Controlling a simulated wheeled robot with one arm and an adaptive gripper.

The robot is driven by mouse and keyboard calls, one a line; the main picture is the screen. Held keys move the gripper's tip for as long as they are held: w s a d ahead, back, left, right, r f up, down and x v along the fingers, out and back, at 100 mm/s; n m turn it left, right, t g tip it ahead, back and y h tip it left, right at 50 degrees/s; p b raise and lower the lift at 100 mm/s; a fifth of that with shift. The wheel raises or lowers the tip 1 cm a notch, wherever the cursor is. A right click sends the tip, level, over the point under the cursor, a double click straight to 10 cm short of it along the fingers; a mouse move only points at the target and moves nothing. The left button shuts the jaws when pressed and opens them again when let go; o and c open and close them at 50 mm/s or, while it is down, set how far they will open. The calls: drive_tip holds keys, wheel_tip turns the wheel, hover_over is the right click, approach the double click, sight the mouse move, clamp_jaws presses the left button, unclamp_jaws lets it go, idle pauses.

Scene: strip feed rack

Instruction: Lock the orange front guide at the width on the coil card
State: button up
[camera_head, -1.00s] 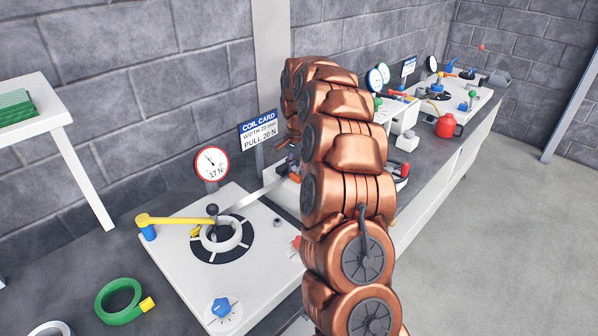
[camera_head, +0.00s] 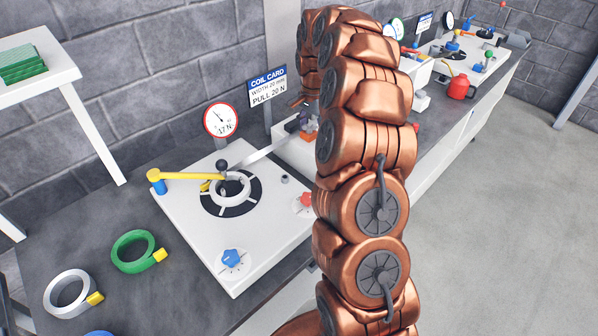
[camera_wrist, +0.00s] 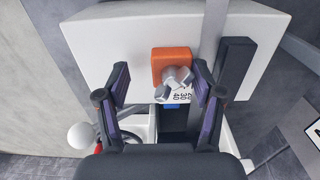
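The orange front guide (camera_wrist: 172,58) shows in the wrist view as a block on a white housing (camera_wrist: 110,40). A silver knob (camera_wrist: 176,80) sits at its near side, above a scale (camera_wrist: 182,97) with small numbers. My gripper (camera_wrist: 160,75) is open, with one finger left and one right of the knob, apart from it. In the head view a small part of the orange guide (camera_head: 309,128) shows beside my arm. The coil card (camera_head: 267,86) reads pull 20 N; its width line looks like 20 mm but is blurred.
A metal strip (camera_head: 268,152) runs from the coil hub (camera_head: 231,188) to the guide. A dark block (camera_wrist: 236,66) stands right of the guide. The dial gauge (camera_head: 220,120) reads about 17 N. Green (camera_head: 134,251) and white (camera_head: 68,292) coils lie at left.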

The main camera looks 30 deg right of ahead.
sight(311, 134)
drive_tip(key=shift+r+b, duration=0.95)
drive_tip(key=shift+r, duration=2.65)
drive_tip(key=shift+a+r, duration=0.15)
drive_tip(key=shift+r, duration=0.05)
drive_tip(key=s+a+r+n, duration=0.3)
drive_tip(key=s+a+n, duration=0.2)
drive_tip(key=s+a, duration=0.45)
drive_tip(key=s+a+n, duration=0.1)
drive_tip(key=s+a, duration=0.3)
drive_tip(key=s, duration=0.2)
drive_tip(key=s+a+f+n+g, duration=0.1)
drive_tip(key=s+a+n, duration=0.1)
drive_tip(key=s, duration=0.4)
drive_tip(key=shift+a+f+p, duration=0.15)
drive_tip(key=shift+a+p, duration=0.2)
drive_tip(key=shift+a, duration=0.5)
drive_tip(key=shift+s+n, duration=0.1)
drive_tip(key=shift+n, duration=0.2)
